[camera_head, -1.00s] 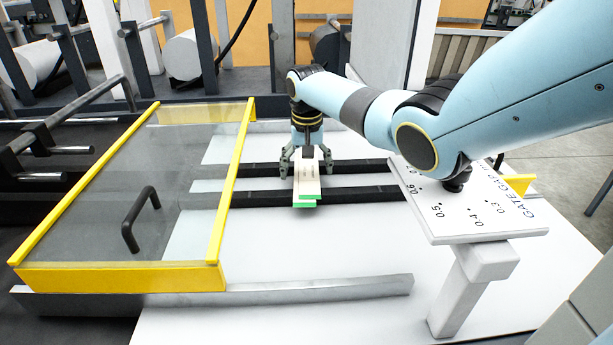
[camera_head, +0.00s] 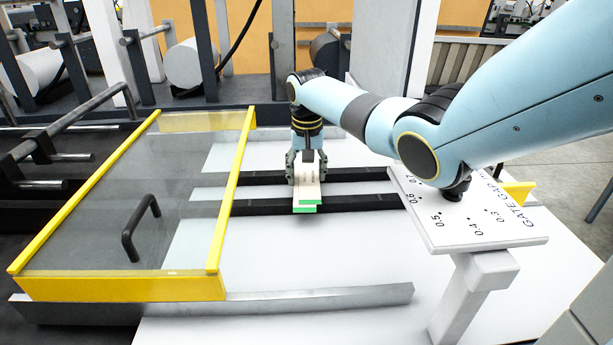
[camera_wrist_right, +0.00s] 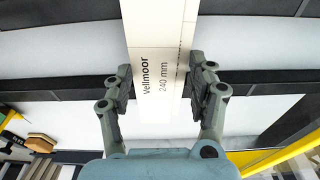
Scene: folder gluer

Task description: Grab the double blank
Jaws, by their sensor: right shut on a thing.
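The double blank (camera_head: 307,194) is a narrow cream piece with bright green at its near end, where two green edges show slightly offset. It lies across the dark rails of the white bed. In the right wrist view the blank (camera_wrist_right: 158,40) carries the print "Vellmoor 240 mm". My right gripper (camera_head: 307,178) points down over its far part, one finger on each side, and is shut on it. In the wrist view the gripper's fingers (camera_wrist_right: 161,88) flank the printed end. My left gripper is not in view.
A clear guard with a yellow frame (camera_head: 231,190) and black handle stands left of the blank. A white gate gap plate (camera_head: 470,230) on a post stands at the right, under my right arm. Two dark rails (camera_head: 360,202) cross the bed.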

